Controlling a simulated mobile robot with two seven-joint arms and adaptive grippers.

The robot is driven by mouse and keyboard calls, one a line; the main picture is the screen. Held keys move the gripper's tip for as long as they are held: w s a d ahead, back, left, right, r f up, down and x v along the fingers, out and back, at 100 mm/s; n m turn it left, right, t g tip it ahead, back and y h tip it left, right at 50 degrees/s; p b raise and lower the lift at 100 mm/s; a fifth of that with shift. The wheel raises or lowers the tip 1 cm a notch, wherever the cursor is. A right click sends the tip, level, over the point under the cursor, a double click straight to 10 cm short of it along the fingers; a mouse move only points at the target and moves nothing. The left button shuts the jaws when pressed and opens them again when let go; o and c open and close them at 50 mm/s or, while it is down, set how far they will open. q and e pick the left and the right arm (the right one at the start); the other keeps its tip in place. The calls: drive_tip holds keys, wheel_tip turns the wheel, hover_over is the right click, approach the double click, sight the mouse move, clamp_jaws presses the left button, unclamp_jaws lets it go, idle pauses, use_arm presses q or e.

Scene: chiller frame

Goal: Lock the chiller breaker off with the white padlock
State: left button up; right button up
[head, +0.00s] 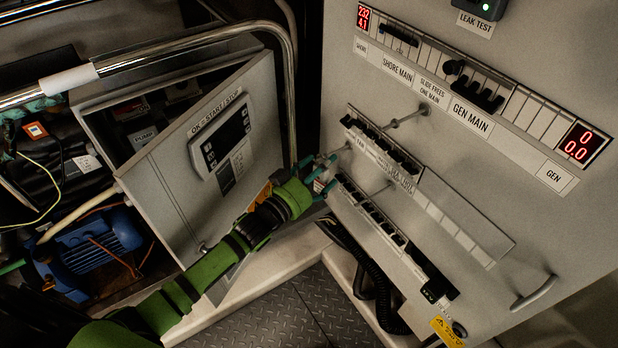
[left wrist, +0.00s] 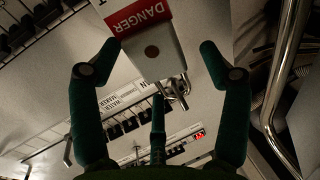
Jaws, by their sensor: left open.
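The white padlock (left wrist: 160,58) shows close up in the left wrist view, with a red DANGER label (left wrist: 138,16) and a metal shackle (left wrist: 179,88). My left gripper (left wrist: 157,60) is open, its fingers on either side of the padlock with visible gaps. In the head view my left gripper (head: 318,176) is at the left edge of the breaker panel, and its fingers mostly hide the padlock. A breaker row (head: 385,147) runs down to the right from there. Its labels are partly unreadable, so I cannot tell which breaker is the chiller's. My right gripper is not in view.
A grey control box (head: 235,150) and a bent metal rail (head: 180,50) stand close to my left arm. A lower row (head: 372,215) and rod-like pegs (head: 408,116) project from the panel. A yellow tag (head: 446,332) hangs at lower right. Dark coiled hose (head: 375,285) lies below.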

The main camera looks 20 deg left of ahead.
use_arm(q)
drive_tip(key=v, duration=1.1)
drive_tip(key=shift+s, duration=0.2)
drive_tip(key=shift+a, duration=0.1)
